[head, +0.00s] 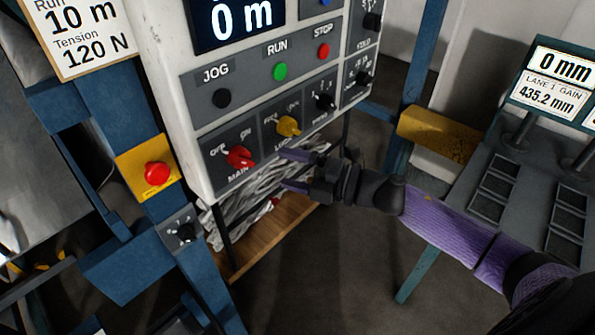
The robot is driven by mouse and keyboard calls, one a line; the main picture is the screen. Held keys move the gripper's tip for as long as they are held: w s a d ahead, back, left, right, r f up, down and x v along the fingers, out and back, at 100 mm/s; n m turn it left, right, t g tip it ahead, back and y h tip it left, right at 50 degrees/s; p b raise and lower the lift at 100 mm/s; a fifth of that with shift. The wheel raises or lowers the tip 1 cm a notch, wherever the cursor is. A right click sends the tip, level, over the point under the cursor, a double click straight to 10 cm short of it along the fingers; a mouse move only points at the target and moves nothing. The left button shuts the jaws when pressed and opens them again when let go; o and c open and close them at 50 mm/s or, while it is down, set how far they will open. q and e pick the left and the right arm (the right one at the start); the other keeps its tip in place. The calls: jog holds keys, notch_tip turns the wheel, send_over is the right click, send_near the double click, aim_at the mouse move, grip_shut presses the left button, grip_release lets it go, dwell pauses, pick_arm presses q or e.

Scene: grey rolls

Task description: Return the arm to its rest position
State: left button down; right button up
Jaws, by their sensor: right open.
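My right arm (440,216), purple and black, comes in from the lower right. My right gripper (288,170) is open and empty, its two fingers pointing left in front of the lower part of the control panel (207,128). The upper finger lies just below the yellow knob (288,126) and right of the red main knob (239,157) in the picture. I cannot tell how far the fingers are from the panel face. My left gripper is not in view.
The panel carries a black JOG button (222,98), a green RUN button (280,71) and a red STOP button (323,51). A red emergency button (157,173) sits on the blue frame at left. A display stand (548,85) is at right. Open floor (345,285) lies below.

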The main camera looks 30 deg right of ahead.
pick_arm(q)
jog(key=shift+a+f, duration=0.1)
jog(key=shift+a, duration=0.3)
pick_arm(e)
jog(key=shift+v, duration=0.9)
